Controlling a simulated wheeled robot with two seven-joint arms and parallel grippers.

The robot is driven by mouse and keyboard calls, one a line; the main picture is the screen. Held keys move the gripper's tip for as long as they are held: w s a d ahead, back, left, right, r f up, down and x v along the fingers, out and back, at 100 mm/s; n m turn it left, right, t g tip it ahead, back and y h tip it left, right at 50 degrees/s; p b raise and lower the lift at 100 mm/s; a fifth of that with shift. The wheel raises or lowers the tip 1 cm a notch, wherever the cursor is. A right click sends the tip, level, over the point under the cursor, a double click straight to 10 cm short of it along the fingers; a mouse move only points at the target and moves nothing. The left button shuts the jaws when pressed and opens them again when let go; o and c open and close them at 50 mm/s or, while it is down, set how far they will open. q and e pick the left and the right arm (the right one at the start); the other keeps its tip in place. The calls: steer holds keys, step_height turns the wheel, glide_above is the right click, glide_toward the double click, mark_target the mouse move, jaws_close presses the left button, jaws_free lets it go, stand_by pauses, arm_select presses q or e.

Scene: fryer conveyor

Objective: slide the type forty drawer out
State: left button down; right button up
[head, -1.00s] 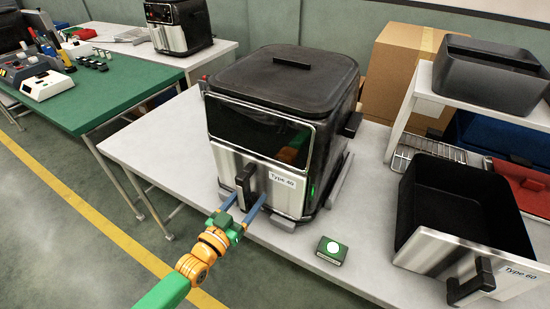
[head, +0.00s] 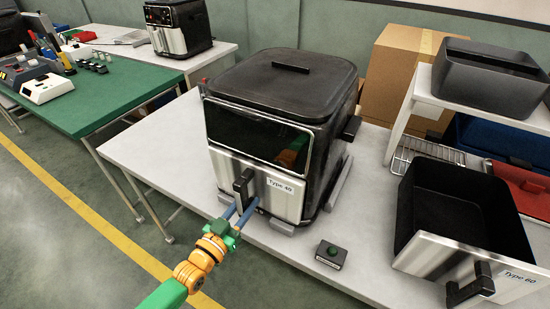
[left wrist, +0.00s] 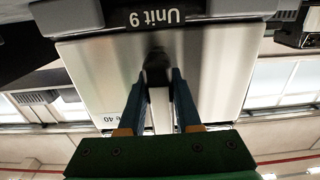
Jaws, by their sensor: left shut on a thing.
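The fryer (head: 285,85) is a black box-shaped unit with a dark glass front, standing on the white table. Its silver drawer front (head: 285,203) carries a "Type 40" label and a black upright handle (head: 243,184). The drawer looks closed against the body. My left gripper (head: 240,206) is at the handle, its blue fingers shut on it from either side. In the left wrist view the dark handle (left wrist: 157,66) shows between the two fingertips (left wrist: 158,75), in front of the silver drawer front (left wrist: 215,75). My right gripper is not in view.
A small box with a green button (head: 331,254) sits on the white table (head: 295,243) to the right of the fryer. A pulled-out "Type 60" drawer (head: 495,272) stands at the right. A shelf with a black bin (head: 490,75) is behind it. Floor at the left is clear.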

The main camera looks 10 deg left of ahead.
arm_select(q)
steer(key=shift+p+v, duration=0.3)
steer(key=shift+v, duration=0.8)
steer(key=shift+s+a, duration=0.1)
steer(key=shift+s, duration=0.1)
steer(key=shift+p+v, duration=0.85)
steer(key=shift+v, duration=1)
steer(key=shift+c, duration=1)
jaws_free()
steer(key=shift+s, duration=0.1)
steer(key=shift+s+a+p, duration=0.3)
steer(key=shift+s+p, duration=0.05)
steer(key=shift+s, duration=0.3)
steer(key=shift+p+v, duration=0.6)
steer(key=shift+v, duration=2.15)
